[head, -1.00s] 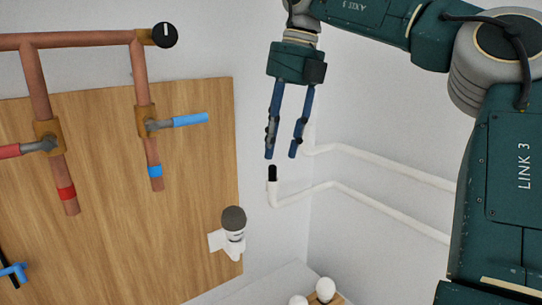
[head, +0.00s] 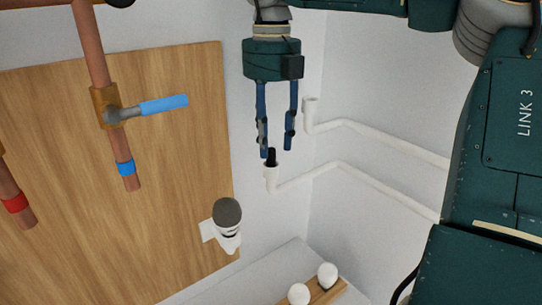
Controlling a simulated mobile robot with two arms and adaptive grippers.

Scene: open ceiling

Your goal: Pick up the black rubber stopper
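The black rubber stopper (head: 271,155) stands upright in the upturned end of the lower white pipe (head: 305,178), at the middle of the head view. My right gripper (head: 275,150) hangs from above with its two blue fingers pointing down. It is open, and the fingers are apart with nothing held. In the picture the stopper's top shows between the fingertips, nearer the left one. I cannot tell from this one view whether a finger touches it or how their depths compare. My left gripper is not in view.
An upper white pipe (head: 375,136) has an open upturned end close right of the fingers. A wooden panel (head: 180,200), copper pipe with blue-handled valve (head: 163,105), and dark-capped white fitting (head: 227,215) are left. White round knobs (head: 327,274) on a wooden block stand below.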

